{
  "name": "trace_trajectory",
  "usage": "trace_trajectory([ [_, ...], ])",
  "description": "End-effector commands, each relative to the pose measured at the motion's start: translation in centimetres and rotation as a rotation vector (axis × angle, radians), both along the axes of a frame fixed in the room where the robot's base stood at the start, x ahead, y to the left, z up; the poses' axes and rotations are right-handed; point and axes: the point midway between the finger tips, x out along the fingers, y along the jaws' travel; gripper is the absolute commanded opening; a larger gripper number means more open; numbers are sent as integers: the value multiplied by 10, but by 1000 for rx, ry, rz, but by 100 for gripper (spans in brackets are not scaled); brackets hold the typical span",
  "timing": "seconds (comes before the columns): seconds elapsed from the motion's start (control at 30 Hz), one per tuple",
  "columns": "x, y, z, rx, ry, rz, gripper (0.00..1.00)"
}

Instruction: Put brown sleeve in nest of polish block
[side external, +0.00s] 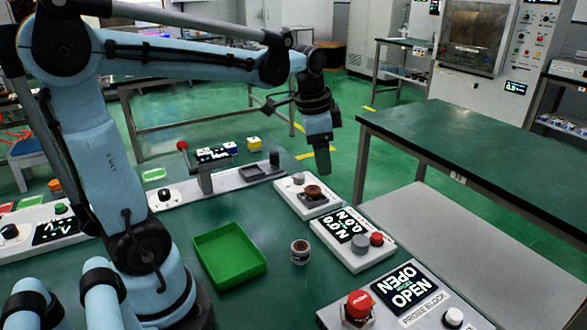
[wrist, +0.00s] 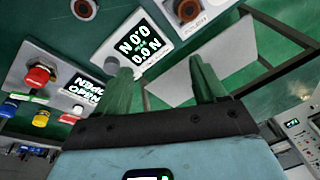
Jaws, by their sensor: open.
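A small round piece, grey-sided with a brown top (side external: 299,252), stands upright on the green table right of the green tray; it seems to be the brown sleeve. It also shows at the top of the wrist view (wrist: 84,9). A white block (side external: 292,205) behind it bears a brown ring (side external: 313,191) and a grey knob; it seems to be the polish block, its label too small to read. The ring also shows in the wrist view (wrist: 188,10). My gripper (wrist: 163,82) is open and empty, high above the table near that block, apart from everything.
An empty green tray (side external: 228,257) lies left of the round piece. A block with a 0.0 display and red and grey knobs (side external: 352,240) stands to the right. The probe block (side external: 405,290), showing OPEN, is at front right. Another device (side external: 215,180) stands behind.

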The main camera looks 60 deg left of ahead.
Motion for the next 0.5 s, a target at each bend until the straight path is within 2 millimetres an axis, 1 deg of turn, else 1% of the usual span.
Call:
trace_trajectory([
  [0.03, -10, -13, -1, -9, -41, 39, 70],
  [0.2, -37, -47, -9, -70, -185, 192, 70],
  [0.3, -52, -63, -17, -122, -262, 273, 70],
  [0.4, -63, -75, -26, -176, -322, 340, 70],
  [0.5, -71, -83, -33, -219, -364, 388, 70],
])
